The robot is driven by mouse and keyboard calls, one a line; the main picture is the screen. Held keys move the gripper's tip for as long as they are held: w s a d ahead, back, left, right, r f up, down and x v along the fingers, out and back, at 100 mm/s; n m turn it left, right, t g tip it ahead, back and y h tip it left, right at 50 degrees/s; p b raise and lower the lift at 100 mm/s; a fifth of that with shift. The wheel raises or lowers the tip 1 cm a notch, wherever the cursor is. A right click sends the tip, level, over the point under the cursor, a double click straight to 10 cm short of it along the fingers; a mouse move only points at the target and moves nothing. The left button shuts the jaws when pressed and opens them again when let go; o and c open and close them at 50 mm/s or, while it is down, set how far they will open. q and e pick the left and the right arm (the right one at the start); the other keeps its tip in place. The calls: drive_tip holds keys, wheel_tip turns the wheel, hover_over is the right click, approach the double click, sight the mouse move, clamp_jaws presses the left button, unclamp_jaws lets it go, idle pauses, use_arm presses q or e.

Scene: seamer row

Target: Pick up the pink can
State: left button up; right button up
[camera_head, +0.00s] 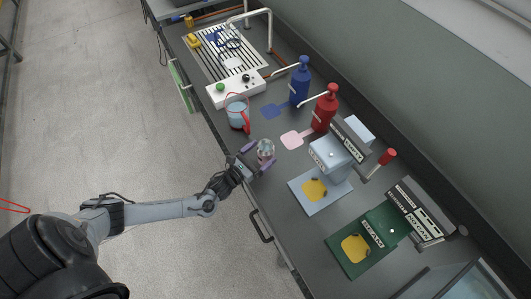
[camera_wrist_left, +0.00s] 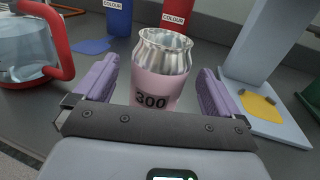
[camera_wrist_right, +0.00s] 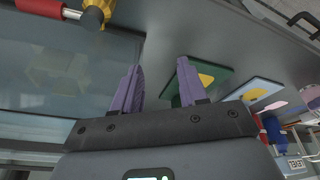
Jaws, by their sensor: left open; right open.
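The pink can (camera_head: 265,149) stands upright on the dark bench, with an open silvery top and a pink band. In the left wrist view the can (camera_wrist_left: 158,80) shows the number 300 and sits between the two purple fingers. My left gripper (camera_head: 259,158) is open around the can, one finger on each side, with gaps visible. The base of the can is hidden behind the gripper body in the left wrist view. My right gripper (camera_wrist_right: 156,85) is open and empty in the right wrist view, facing the bench away from the can.
A jug with a red handle (camera_head: 237,112) stands just beyond the can. Red (camera_head: 326,108) and blue (camera_head: 300,82) bottles stand behind. A light blue seamer (camera_head: 330,155) and a green seamer (camera_head: 382,225) stand to the right. A pink patch (camera_head: 291,140) lies near the can.

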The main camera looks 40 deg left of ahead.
sight(270, 146)
use_arm(q)
drive_tip(key=w, duration=0.4)
drive_tip(key=shift+w+d+r, duration=0.2)
drive_tip(key=shift+w+r, duration=0.1)
drive_tip(key=shift+w, duration=0.1)
drive_tip(key=c, duration=1.3)
